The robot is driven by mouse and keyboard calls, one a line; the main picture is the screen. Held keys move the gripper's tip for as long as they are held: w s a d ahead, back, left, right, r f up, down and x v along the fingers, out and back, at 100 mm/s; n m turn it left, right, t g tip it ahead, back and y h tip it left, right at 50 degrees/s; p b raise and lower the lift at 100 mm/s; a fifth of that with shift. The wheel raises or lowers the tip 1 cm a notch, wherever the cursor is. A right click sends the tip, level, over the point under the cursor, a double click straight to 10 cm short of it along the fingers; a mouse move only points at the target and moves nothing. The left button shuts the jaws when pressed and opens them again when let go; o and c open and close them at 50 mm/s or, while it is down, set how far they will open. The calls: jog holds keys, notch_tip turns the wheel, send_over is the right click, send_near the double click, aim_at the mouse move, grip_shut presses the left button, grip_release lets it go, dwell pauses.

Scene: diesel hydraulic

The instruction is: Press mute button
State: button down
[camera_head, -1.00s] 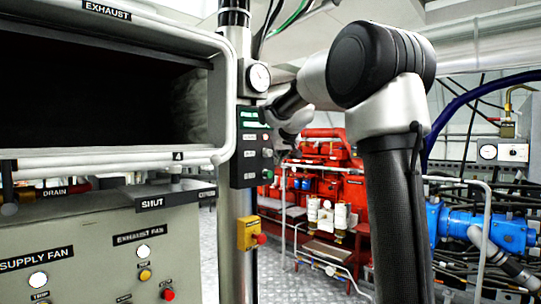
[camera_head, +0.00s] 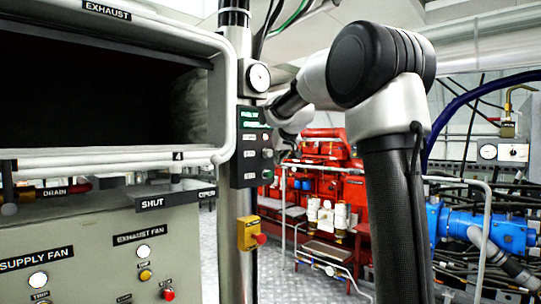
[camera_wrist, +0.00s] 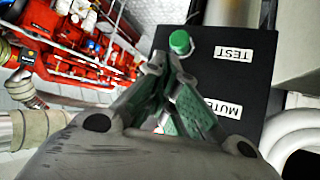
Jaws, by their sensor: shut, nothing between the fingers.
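In the wrist view a dark control panel (camera_wrist: 233,62) carries white TEST (camera_wrist: 233,53) and MUTE (camera_wrist: 222,108) labels, seen upside down. A green button (camera_wrist: 180,42) stands out from the panel beside the TEST label. The mute button beside the MUTE label cannot be seen; my right finger covers that place. My gripper (camera_wrist: 160,66) is shut and empty. Its tips are just below the green button in the picture, in front of the panel's left edge; contact cannot be told. In the head view the panel (camera_head: 249,172) is on a post, with my wrist beside its upper right.
A grey post (camera_head: 234,230) carries the panel, with a gauge (camera_head: 258,77) above and a yellow box with a red button (camera_head: 249,233) below. A grey cabinet (camera_head: 90,235) stands left. Red machinery (camera_head: 325,190) and blue equipment (camera_head: 480,228) stand behind and right.

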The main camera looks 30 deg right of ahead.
jog(key=shift+w, duration=0.1)
jog(key=shift+w+a, duration=0.15)
jog(key=shift+w, duration=0.15)
jog(key=shift+w+a, duration=0.15)
jog(key=shift+w, duration=0.35)
dwell(0.9)
jog(key=shift+s, duration=0.1)
jog(key=shift+s+d, duration=0.3)
jog(key=shift+s, duration=0.5)
jog(key=s, duration=0.1)
jog(key=s+d, duration=0.1)
jog(key=s, duration=0.2)
jog(key=shift+s+d, duration=0.35)
dwell(0.7)
